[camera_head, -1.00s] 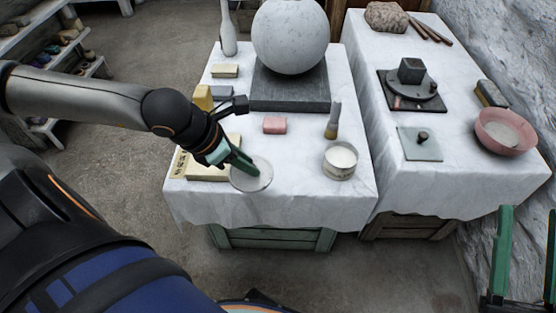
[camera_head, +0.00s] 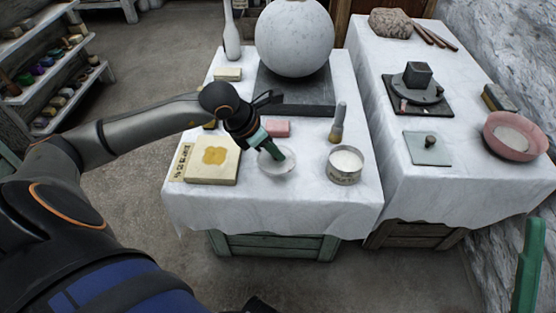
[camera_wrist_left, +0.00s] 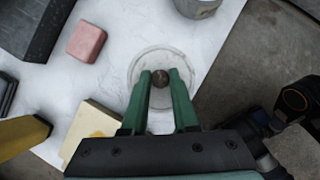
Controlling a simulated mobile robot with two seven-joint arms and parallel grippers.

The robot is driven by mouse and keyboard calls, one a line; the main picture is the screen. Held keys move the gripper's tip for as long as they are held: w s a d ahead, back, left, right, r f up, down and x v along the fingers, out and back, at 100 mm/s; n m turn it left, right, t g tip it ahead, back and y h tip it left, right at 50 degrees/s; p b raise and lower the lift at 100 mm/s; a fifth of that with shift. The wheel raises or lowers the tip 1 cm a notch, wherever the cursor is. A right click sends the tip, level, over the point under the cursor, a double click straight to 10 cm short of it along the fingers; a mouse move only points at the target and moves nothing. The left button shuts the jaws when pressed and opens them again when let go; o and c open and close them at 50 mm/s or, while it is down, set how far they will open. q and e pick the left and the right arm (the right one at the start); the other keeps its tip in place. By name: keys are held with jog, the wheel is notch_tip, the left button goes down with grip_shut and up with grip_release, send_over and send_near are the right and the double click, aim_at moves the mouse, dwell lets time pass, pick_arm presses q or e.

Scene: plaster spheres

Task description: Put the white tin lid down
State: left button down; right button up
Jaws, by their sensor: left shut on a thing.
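The white tin lid (camera_head: 264,166) is a pale round disc with a small dark knob (camera_wrist_left: 160,77). It shows over the front part of the near white-clothed table (camera_head: 310,205), left of the open tin (camera_head: 345,174). My left gripper (camera_head: 275,153) is above the lid, with its green fingers closed around the knob. The lid also shows in the left wrist view (camera_wrist_left: 138,72). I cannot tell if its underside touches the cloth. One green finger of my right gripper (camera_head: 527,265) shows at the lower right edge, away from the tables.
A cream block with a yellow patch (camera_head: 213,158) lies left of the lid. A large sphere (camera_head: 294,38) stands on a dark slab. Bare cloth lies in front of the lid.

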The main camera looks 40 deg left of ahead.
pick_arm(q)
jog(key=w+f, duration=0.2)
jog(key=f, duration=0.1)
jog(key=shift+w+a+b, duration=0.2)
jog(key=shift+a+b, duration=0.1)
jog(key=shift+b, duration=0.05)
notch_tip(320, 180, down, 3)
jog(key=shift+f+b, duration=0.1)
jog(key=shift+b, duration=0.6)
jog(key=c, duration=0.7)
grip_release()
